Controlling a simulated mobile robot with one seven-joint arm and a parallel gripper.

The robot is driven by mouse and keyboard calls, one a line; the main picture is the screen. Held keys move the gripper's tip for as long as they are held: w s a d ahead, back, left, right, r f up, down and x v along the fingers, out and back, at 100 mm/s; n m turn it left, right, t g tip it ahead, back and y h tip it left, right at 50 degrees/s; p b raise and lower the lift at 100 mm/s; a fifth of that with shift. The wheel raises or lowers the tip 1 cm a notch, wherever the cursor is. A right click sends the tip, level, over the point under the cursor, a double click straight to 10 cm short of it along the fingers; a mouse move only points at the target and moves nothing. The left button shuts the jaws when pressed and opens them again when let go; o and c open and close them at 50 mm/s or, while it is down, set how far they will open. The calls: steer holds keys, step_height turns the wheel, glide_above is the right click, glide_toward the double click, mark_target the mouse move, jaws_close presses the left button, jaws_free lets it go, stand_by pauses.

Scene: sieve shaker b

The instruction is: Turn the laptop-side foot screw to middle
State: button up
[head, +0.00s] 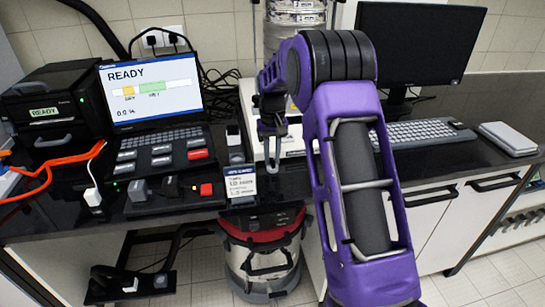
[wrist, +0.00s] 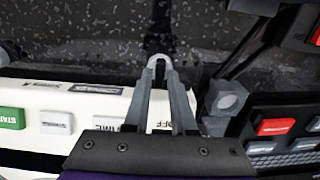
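The sieve shaker's white base (head: 252,112) stands right of the laptop (head: 152,88), partly hidden by my arm. In the wrist view its white front panel (wrist: 75,105) carries several buttons. My gripper (head: 272,150) points down at the base's front edge. In the wrist view my fingertips (wrist: 159,66) are close together at that edge, around a small grey rounded part that may be the laptop-side foot screw. I cannot tell whether they press on it. Its turn position is hidden. Another grey rounded part (wrist: 4,57) shows at the panel's far end.
A grey block (wrist: 226,97) stands close beside my fingers on the laptop side. A small sign (head: 241,184) stands at the counter's front edge. A keyboard (head: 425,133) and monitor (head: 415,48) are to the right, and orange cables (head: 50,170) lie at left.

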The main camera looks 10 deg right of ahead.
mark_target(272, 160)
stand_by(0.3)
step_height(272, 160, up, 17)
steer(key=p, duration=0.1)
steer(key=shift+r+p, duration=0.2)
steer(key=shift+p, duration=0.15)
